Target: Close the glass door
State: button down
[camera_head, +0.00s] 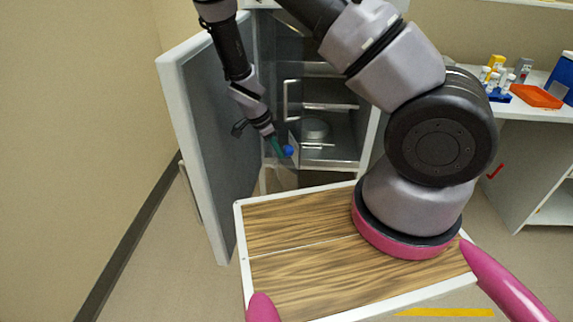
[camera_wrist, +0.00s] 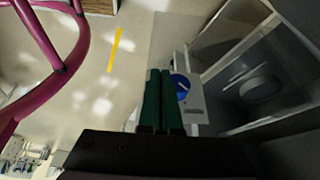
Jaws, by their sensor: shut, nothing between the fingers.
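The glass door (camera_head: 283,180) is a clear pane standing out from the front of a grey cabinet, ajar; its edges are faint. It also shows as a pale pane in the wrist view (camera_wrist: 172,42). A white label with a blue round sign (camera_wrist: 182,88) is beside my fingers in the wrist view; the blue spot also shows in the head view (camera_head: 288,151). My gripper (camera_head: 277,146) has dark green fingers, shut and empty, close to the pane and label. I cannot tell whether they touch. In the wrist view the fingertips (camera_wrist: 160,72) point up the picture.
A thick grey outer door (camera_head: 215,140) with a white edge stands wide open at left. The cabinet interior (camera_head: 335,148) holds a round dish (camera_head: 314,128). At right, a bench (camera_head: 525,112) bears an orange tray (camera_head: 538,96) and bottles. Floor is free at lower left.

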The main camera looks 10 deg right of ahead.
jog(key=x, duration=0.9)
jog(key=shift+f, duration=0.4)
jog(key=shift+d, duration=0.15)
jog(key=w+d+n+t, duration=0.1)
jog(key=w+d+n, duration=0.2)
jog(key=d, duration=0.9)
jog(key=w+d+n+t, duration=0.1)
jog(key=w+d+n, duration=0.25)
jog(key=d, duration=0.85)
jog(key=w+d+n+t+y, duration=0.1)
jog(key=w+d+n, duration=0.5)
jog(key=w+d, duration=1)
jog(key=shift+w+t+y, duration=0.3)
jog(key=shift+w+y, duration=0.5)
jog(key=shift+w, duration=0.2)
